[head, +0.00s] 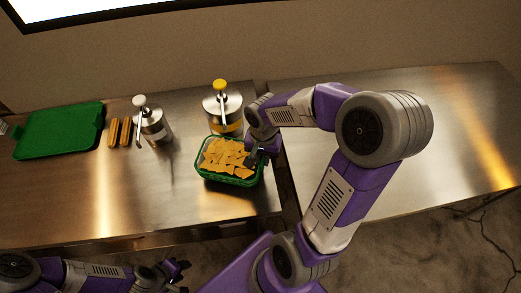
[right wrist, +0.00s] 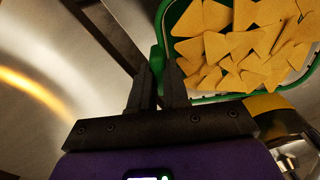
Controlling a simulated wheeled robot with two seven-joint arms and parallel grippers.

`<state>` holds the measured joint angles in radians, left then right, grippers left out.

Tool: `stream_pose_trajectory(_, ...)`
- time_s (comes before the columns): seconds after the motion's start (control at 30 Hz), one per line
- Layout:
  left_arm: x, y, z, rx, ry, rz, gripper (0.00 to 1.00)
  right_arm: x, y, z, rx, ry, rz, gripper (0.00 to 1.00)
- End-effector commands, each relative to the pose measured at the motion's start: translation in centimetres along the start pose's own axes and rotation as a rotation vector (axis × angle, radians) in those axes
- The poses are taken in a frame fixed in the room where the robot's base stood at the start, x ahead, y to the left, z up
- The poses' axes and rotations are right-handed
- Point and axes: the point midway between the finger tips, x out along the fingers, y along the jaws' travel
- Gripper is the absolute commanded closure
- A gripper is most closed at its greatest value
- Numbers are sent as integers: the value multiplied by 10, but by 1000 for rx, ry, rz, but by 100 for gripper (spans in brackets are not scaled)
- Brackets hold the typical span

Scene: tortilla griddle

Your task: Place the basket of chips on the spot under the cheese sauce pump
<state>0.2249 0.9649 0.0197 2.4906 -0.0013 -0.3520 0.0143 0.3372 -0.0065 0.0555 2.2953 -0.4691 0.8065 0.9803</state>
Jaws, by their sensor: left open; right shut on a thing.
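The green basket of chips (head: 228,180) is on the left steel counter, just in front of the pump with the yellow top (head: 221,106). In the right wrist view the basket (right wrist: 167,22) is full of yellow triangular chips. My right gripper (head: 258,153) is shut on the basket's right rim; its fingers (right wrist: 158,85) straddle the green edge. Whether the basket touches the counter is hard to tell. A second pump with a white top (head: 152,124) stands further left. My left gripper (head: 178,272) is open and empty, in front of the counter edge.
A green tray (head: 60,130) and several brown bars (head: 119,132) lie on the left of the counter. A gap separates it from the bare right counter (head: 400,120). The front of the left counter (head: 100,205) is clear.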

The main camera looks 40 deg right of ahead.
Motion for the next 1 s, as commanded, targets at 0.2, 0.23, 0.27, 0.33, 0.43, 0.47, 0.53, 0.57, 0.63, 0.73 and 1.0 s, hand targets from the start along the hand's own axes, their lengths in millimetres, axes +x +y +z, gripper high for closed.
stream_pose_trajectory(0.2,-3,1,0,0,0,0,57,-1,-10,-26,1,-1,0,100)
stream_pose_trajectory(0.23,-3,1,0,0,0,0,57,0,-11,-27,1,-1,0,100)
stream_pose_trajectory(0.27,-3,1,0,0,0,0,57,0,-12,-28,1,-1,0,100)
stream_pose_trajectory(0.33,-3,1,0,0,0,0,57,-1,-14,-33,1,0,0,100)
stream_pose_trajectory(0.43,-1,0,0,0,1,0,57,11,-14,-36,0,-4,3,100)
stream_pose_trajectory(0.47,0,0,0,0,1,0,57,16,-14,-36,1,-4,3,100)
stream_pose_trajectory(0.53,2,-1,0,0,1,0,57,28,-14,-36,0,-4,3,100)
stream_pose_trajectory(0.57,2,-1,0,0,0,0,57,32,-14,-36,-1,-3,2,100)
stream_pose_trajectory(0.63,2,-1,0,0,0,0,57,36,-14,-36,0,-2,1,100)
stream_pose_trajectory(0.73,2,-1,0,0,0,0,57,35,-15,-36,1,0,0,100)
stream_pose_trajectory(1.0,7,-3,0,0,0,0,57,40,-15,-36,0,0,-1,100)
